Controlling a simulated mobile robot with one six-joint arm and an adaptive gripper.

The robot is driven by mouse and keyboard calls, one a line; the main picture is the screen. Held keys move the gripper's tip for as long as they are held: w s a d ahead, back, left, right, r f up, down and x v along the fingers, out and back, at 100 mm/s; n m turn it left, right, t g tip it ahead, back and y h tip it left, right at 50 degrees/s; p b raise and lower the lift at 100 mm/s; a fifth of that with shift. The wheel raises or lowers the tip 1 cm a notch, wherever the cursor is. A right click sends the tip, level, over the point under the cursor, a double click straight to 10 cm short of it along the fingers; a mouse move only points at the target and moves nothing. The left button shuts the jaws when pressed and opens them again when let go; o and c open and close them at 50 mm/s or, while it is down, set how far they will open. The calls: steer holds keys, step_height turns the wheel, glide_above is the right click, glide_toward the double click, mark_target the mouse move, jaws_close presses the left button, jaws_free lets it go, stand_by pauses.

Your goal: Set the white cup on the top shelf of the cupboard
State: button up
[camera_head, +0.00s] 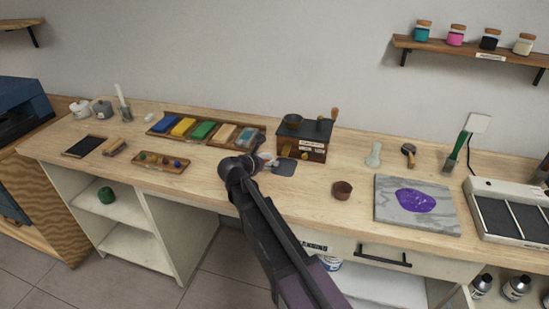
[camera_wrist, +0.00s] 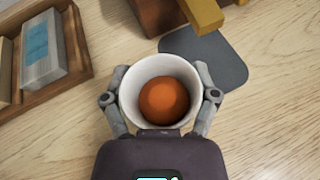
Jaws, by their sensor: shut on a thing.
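The white cup (camera_wrist: 131,92) is between the two fingers of my gripper (camera_wrist: 165,97) in the wrist view, its open mouth facing the camera. A round orange-brown thing or fill shows inside it. My gripper is shut on the cup's sides. In the head view my gripper (camera_head: 259,160) is over the middle of the worktop, beside a dark grey pad (camera_head: 285,169), and mostly hides the cup. I cannot tell whether the cup touches the worktop. The open cupboard is under the worktop at left; its top shelf (camera_head: 128,210) holds a green round thing (camera_head: 106,195).
A dark-topped wooden box (camera_head: 303,150) stands behind my gripper. A wooden tray of coloured blocks (camera_head: 206,145) is to its left, a small brown bowl (camera_head: 342,191) to its right. A small wooden palette (camera_head: 161,164) lies above the cupboard. The worktop's front edge overhangs the shelves.

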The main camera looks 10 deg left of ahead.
mark_target(270, 158)
steer(key=shift+w, duration=0.2)
steer(key=shift+w+d, duration=0.15)
steer(key=shift+w, duration=0.15)
steer(key=w, duration=0.1)
steer(key=w+d, duration=0.1)
steer(key=w, duration=0.1)
steer(key=shift+w+d, duration=0.15)
steer(key=shift+s+f+b, duration=0.2)
steer(key=shift+f+b, duration=0.35)
steer(key=shift+f, duration=0.25)
steer(key=shift+s+b, duration=0.1)
steer(key=shift+b, duration=0.25)
steer(key=o, duration=1)
steer(key=shift+f, duration=0.1)
